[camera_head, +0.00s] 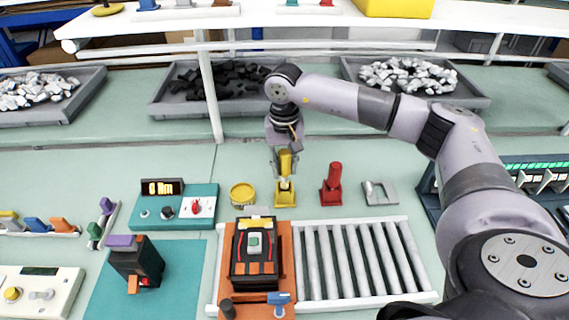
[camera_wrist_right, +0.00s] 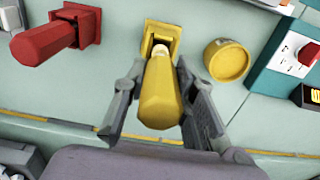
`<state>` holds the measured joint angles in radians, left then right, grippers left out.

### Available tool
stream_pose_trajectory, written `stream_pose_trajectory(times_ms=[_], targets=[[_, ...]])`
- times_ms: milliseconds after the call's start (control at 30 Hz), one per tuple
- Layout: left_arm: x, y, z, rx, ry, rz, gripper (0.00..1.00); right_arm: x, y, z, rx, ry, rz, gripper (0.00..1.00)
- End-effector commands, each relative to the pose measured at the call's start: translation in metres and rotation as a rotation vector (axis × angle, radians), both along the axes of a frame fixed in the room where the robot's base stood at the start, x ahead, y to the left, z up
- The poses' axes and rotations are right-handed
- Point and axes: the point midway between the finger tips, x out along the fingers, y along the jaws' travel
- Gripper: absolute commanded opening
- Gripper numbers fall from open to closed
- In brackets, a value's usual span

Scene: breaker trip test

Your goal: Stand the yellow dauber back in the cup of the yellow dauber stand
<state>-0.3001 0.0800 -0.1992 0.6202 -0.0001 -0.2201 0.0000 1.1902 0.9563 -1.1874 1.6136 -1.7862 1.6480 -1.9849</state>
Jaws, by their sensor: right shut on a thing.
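The yellow dauber (camera_head: 285,162) is between the fingers of my right gripper (camera_head: 284,150), which is shut on it. In the right wrist view the dauber (camera_wrist_right: 160,95) points its pale tip toward the yellow dauber stand (camera_wrist_right: 163,30), with my right gripper's fingers (camera_wrist_right: 160,108) on either side. The yellow dauber stand (camera_head: 285,195) is on the bench directly below the gripper. The tip is at or just above the stand's cup; I cannot tell whether it is inside. My left gripper is not in view.
A red dauber in its stand (camera_head: 332,185) is close on the right. A round yellow tin (camera_head: 242,194) is close on the left. A black-and-orange breaker unit (camera_head: 254,255) and a roller conveyor (camera_head: 360,260) are in front. A shelf post (camera_head: 210,95) rises behind, to the left.

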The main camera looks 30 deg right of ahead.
Motion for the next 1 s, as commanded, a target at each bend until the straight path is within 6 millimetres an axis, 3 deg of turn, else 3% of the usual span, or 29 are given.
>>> stream_pose_trajectory(times_ms=[1000], targets=[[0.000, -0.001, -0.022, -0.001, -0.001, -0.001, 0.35, 0.000, 0.000, -0.027, 0.001, -0.001, 0.000, 0.00]])
